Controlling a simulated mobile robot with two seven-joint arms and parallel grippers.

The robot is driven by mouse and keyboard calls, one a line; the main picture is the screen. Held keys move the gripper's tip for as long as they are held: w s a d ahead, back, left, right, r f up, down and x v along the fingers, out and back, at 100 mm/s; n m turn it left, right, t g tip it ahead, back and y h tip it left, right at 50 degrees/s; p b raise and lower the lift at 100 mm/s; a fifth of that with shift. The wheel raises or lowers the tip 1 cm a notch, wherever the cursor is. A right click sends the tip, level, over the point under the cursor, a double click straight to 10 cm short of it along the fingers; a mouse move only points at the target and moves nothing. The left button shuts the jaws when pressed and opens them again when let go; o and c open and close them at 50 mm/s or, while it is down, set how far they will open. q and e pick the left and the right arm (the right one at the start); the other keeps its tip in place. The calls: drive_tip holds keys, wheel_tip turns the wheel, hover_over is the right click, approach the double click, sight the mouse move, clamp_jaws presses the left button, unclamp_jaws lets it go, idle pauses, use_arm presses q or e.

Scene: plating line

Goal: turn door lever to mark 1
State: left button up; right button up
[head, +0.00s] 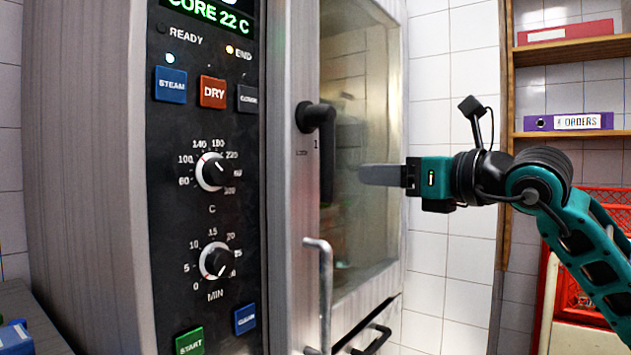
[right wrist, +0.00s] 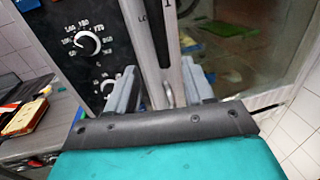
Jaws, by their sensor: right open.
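The black door lever (head: 327,160) is on the oven door's metal frame, its arm hanging straight down from its pivot. A small mark 1 (head: 316,144) and a "LOCK" label (head: 301,153) are printed to its left. My right gripper (head: 364,175) comes in from the right, level with the lever's lower part, with a small gap between them in the head view. In the right wrist view, the open fingers (right wrist: 160,92) are empty, and the lever (right wrist: 160,45) shows ahead, in line with the space between them. My left gripper is not in view.
The glass oven door (head: 360,240) is behind my gripper. A vertical metal handle (head: 325,290) stands out below the lever. The control panel (head: 210,130) with knobs and buttons is at the left. Shelves with a purple binder (head: 568,122) and red crates (head: 600,200) are at the right.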

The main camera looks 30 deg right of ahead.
sight(332, 169)
drive_tip(key=w+p, duration=0.2)
drive_tip(key=w, duration=0.1)
drive_tip(key=w+a+p, duration=0.1)
drive_tip(key=w+p, duration=0.1)
drive_tip(key=w, duration=0.2)
drive_tip(key=w+a+p, duration=0.1)
drive_tip(key=w+p, duration=0.1)
drive_tip(key=w, duration=0.2)
drive_tip(key=shift+w+a+r+p, duration=0.15)
drive_tip(key=shift+r+p, duration=0.1)
drive_tip(key=shift+p, duration=0.15)
drive_tip(key=shift+w+a+f, duration=0.1)
drive_tip(key=shift+w+f, duration=0.05)
drive_tip(key=shift+w, duration=0.4)
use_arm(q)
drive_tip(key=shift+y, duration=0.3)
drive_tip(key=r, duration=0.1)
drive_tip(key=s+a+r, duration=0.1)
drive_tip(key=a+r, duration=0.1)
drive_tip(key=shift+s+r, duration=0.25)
use_arm(e)
drive_tip(key=shift+c, duration=0.5)
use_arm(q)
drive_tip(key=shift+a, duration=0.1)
use_arm(e)
clamp_jaws()
